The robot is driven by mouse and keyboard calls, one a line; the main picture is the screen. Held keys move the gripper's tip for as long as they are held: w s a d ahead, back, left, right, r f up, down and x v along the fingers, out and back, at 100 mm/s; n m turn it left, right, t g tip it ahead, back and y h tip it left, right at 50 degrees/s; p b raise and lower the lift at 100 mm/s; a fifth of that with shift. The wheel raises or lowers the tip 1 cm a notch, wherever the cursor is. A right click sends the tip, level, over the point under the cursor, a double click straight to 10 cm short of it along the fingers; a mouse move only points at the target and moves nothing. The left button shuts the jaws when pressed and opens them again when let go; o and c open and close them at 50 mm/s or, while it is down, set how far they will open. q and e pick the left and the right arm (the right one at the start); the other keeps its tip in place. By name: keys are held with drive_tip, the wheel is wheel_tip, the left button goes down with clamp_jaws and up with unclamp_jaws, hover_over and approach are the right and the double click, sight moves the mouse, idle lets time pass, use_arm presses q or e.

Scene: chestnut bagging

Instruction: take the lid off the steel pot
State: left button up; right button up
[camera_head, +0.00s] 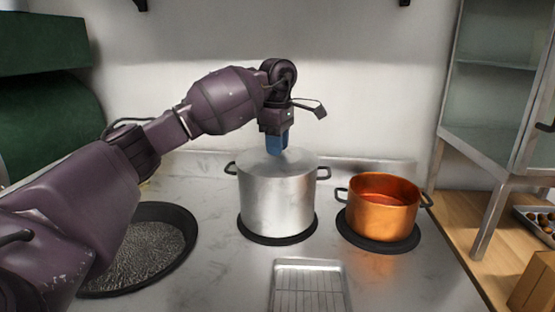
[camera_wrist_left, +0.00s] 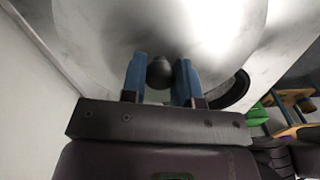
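The steel pot (camera_head: 277,203) stands upright on the rear left burner of the stove. Its domed grey lid (camera_head: 254,161) sits on the rim and fills much of the left wrist view (camera_wrist_left: 95,35). My left gripper (camera_head: 278,146) points down over the middle of the lid. In the left wrist view its two blue fingers (camera_wrist_left: 160,76) stand on either side of the lid's round black knob (camera_wrist_left: 160,71). No clear gap shows between fingers and knob. The knob is hidden in the head view. My right gripper is out of view.
A copper pot (camera_head: 382,208) with a reddish inside stands just right of the steel pot. A dark round pan (camera_head: 187,222) lies to the left, under my left arm. A metal rack tray (camera_head: 310,283) is in front. A metal-framed cabinet (camera_head: 487,115) stands at the right.

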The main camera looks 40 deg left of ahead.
use_arm(q)
drive_tip(key=shift+c, duration=1.1)
clamp_jaws()
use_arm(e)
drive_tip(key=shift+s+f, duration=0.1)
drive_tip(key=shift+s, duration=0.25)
use_arm(q)
wheel_tip(320, 180, up, 20)
drive_tip(key=p, duration=0.5)
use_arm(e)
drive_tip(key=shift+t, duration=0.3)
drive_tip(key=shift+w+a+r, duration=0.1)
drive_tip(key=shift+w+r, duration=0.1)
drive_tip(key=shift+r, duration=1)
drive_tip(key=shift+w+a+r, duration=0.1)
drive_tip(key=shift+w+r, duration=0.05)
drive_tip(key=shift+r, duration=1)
